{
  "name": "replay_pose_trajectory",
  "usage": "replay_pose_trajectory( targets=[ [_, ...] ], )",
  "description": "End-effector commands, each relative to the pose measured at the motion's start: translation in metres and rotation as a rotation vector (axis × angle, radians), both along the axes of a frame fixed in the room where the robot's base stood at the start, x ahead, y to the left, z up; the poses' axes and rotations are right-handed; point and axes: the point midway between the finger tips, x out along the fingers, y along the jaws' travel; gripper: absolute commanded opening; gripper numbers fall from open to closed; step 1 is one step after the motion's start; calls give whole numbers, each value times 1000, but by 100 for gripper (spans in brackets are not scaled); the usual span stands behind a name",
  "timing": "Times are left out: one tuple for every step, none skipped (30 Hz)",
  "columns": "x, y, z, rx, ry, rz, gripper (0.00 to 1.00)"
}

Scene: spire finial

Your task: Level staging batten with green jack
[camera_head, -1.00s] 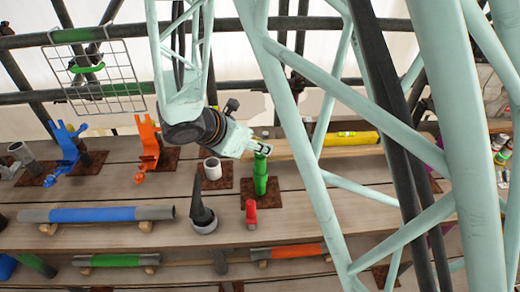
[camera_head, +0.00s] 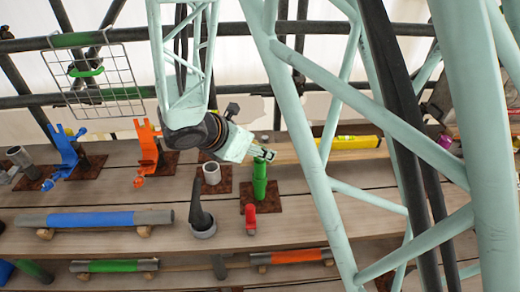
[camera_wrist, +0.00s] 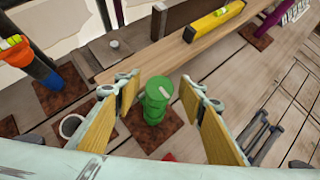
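The green jack (camera_head: 259,182) stands upright on a rusty square plate on the plank deck. In the wrist view its round green top (camera_wrist: 156,98) shows between my two yellow-padded fingers. My gripper (camera_head: 263,154) is open, with its fingertips at the jack's top; the wrist view (camera_wrist: 162,86) shows gaps on both sides of the jack. The wooden batten (camera_wrist: 165,52) runs just beyond the jack. A yellow spirit level (camera_wrist: 214,20) lies on it, also seen in the head view (camera_head: 354,142). The level's bubble is too small to read.
An orange jack (camera_head: 148,150) and a blue jack (camera_head: 66,152) stand left on rusty plates. A grey pipe stub (camera_head: 211,173), a dark spike in a grey cup (camera_head: 202,222) and a red cylinder (camera_head: 250,217) are close by. My pale green frame blocks the right.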

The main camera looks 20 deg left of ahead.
Motion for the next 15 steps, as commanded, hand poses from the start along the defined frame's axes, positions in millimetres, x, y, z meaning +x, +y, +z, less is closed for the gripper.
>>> replay_pose_trajectory(
  targets=[
    [0,0,0,0,0,0,37],
    [0,0,0,0,0,0,37],
    [0,0,0,0,0,0,37],
    [-1,1,1,0,0,0,37],
    [-1,1,1,1,0,1,37],
    [-2,1,2,1,0,1,37],
    [-2,2,3,1,0,1,37],
    [-3,2,4,1,0,1,37],
    [-5,3,6,1,0,1,37],
    [-6,4,7,1,0,1,37],
    [-7,4,9,0,-1,1,37],
    [-9,5,11,1,-2,1,37],
    [-11,6,13,1,-2,1,37],
    [-13,7,15,1,-2,1,37],
    [-16,8,18,3,-1,0,37]
  ],
)
